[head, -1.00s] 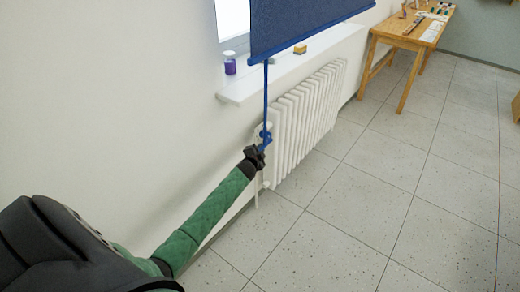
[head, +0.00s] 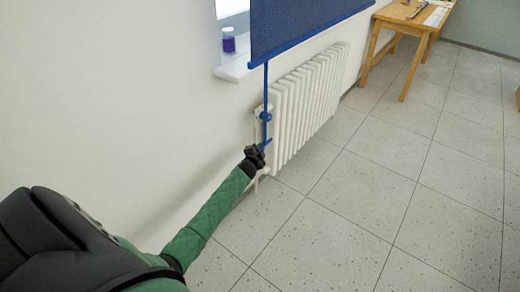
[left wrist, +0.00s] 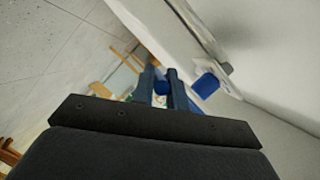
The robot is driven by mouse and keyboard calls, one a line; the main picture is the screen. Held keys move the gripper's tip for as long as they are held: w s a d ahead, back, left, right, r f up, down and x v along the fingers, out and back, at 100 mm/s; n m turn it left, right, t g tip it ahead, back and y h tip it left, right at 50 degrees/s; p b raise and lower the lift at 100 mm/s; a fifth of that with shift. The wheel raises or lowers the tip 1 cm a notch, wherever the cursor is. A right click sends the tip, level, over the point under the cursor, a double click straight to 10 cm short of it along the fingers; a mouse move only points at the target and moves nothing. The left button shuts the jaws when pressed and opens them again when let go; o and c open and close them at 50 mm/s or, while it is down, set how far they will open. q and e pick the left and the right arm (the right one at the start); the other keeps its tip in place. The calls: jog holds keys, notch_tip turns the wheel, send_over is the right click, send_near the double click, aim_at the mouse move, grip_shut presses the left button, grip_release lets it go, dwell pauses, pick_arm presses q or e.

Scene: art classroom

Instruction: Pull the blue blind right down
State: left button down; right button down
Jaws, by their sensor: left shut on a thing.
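The blue blind (head: 300,22) hangs over the window, partly lowered, with its bottom edge at about the level of the sill. A thin blue pull (head: 266,88) hangs from its lower left corner. My left gripper (head: 257,152) is shut on the pull's lower end, beside the radiator. A blue fitting (head: 265,116) shows by the pull near the radiator's left end; a blue piece on a white plate (left wrist: 206,82) shows in the left wrist view. My right gripper is out of view.
A white radiator (head: 310,95) stands against the wall under the sill (head: 232,70), close to my gripper. A purple jar (head: 228,42) is on the sill. A wooden table (head: 410,20) stands farther back. The tiled floor (head: 340,220) is clear.

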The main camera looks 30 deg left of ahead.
pick_arm(q)
jog(key=shift+s+d+f, duration=0.1)
jog(key=shift+d+f, duration=0.05)
jog(key=shift+f, duration=0.15)
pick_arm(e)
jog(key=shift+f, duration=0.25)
pick_arm(q)
jog(key=c, duration=1.4)
grip_release()
jog(key=shift+f, duration=0.1)
jog(key=shift+r, duration=0.2)
jog(key=v, duration=0.7)
jog(key=shift+s, duration=0.3)
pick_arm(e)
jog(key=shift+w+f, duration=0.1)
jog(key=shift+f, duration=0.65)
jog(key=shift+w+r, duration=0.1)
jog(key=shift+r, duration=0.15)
